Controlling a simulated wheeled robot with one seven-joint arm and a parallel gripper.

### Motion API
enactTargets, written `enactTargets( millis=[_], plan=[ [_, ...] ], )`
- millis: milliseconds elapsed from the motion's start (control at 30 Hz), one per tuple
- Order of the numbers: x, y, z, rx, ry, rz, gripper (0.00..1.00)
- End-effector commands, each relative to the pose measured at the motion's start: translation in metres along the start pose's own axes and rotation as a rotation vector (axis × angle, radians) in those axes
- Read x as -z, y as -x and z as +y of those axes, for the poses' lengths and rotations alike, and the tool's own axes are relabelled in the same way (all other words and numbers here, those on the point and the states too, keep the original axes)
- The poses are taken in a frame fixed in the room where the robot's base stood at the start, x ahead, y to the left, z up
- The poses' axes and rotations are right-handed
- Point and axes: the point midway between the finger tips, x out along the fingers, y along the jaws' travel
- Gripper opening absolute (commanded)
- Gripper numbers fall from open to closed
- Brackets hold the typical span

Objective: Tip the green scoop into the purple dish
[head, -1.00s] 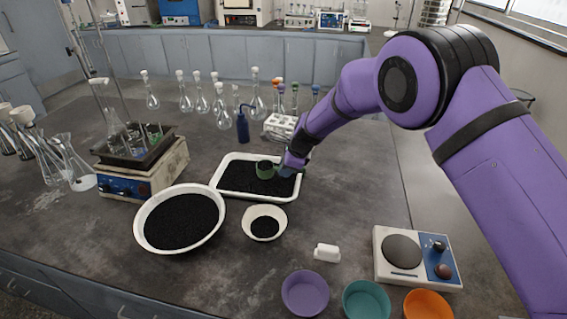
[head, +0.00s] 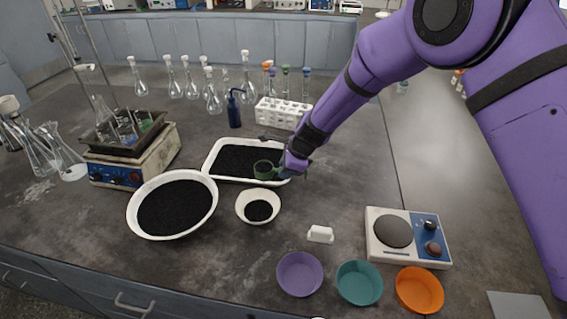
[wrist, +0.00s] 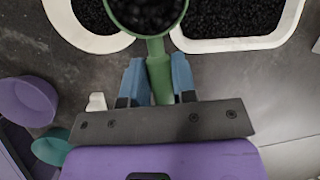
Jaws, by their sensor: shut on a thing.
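The green scoop (head: 264,170) is held by its handle in my gripper (head: 286,172), above the near edge of the white tray. In the wrist view the blue fingers of my gripper (wrist: 158,85) are shut on the scoop's handle, and the green scoop (wrist: 111,14) has dark granules in its cup. The purple dish (head: 300,274) stands near the front of the bench, below and slightly right of the scoop in the head view. No granules show in it. In the wrist view the purple dish (wrist: 28,103) is at the left edge.
The white tray (head: 212,158), a large white bowl (head: 134,217) and a small white bowl (head: 241,211) hold dark granules. A teal dish (head: 359,284), an orange dish (head: 419,291), a hotplate (head: 408,236) and a small white block (head: 320,234) stand nearby.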

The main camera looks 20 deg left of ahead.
Motion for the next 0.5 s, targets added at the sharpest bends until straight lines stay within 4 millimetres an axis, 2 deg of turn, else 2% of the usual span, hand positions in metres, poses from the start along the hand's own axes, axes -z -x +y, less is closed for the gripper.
enactTargets(
  millis=[500],
  plan=[
    [0.011, 0.013, 0.041, -0.005, -0.004, 0.000, 0.03]
  ],
)
